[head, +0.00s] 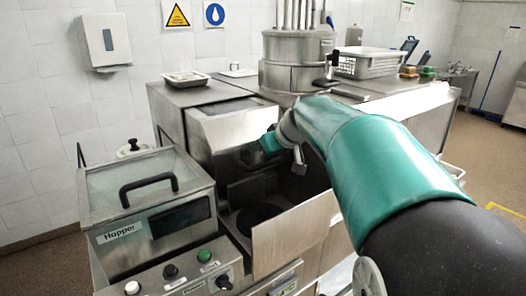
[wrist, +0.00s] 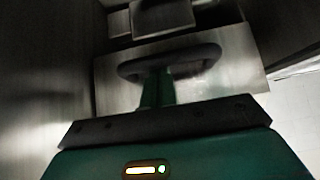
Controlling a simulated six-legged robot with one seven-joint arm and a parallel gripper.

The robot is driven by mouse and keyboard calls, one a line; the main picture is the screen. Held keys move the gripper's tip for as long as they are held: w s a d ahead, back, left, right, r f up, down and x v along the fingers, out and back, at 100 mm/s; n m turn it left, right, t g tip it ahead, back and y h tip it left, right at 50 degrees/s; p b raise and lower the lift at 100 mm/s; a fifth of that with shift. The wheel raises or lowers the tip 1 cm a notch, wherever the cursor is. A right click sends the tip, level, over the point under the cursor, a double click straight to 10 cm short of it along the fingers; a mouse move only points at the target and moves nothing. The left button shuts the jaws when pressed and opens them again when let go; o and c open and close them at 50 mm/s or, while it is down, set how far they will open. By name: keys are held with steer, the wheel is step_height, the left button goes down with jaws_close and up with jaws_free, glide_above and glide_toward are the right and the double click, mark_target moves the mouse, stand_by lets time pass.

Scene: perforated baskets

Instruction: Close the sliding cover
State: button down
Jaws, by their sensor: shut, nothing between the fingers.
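A steel machine with an open-fronted chamber stands in the middle of the head view. A plain upright steel panel (head: 292,234), which looks like the sliding cover, stands at the right of its front. The opening to its left is uncovered and shows a dark round part (head: 258,218) inside. My gripper (head: 299,160) is shut and empty, in front of the machine's upper part, above the panel. I cannot tell whether it touches the machine.
A slanted steel hood (head: 232,124) overhangs the chamber. At left is a hopper (head: 150,195) with a black handle, above a panel of knobs (head: 175,275). A perforated basket (head: 369,62) stands on the counter behind my arm. Open floor lies at the far right.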

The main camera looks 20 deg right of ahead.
steer(key=s+d, duration=0.1)
steer(key=s, duration=0.8)
steer(key=s+d, duration=0.2)
steer(key=s, duration=0.6)
steer(key=shift+s+d+f, duration=0.2)
steer(key=shift+s+d, duration=0.1)
steer(key=shift+s, duration=0.05)
steer(key=shift+s, duration=0.1)
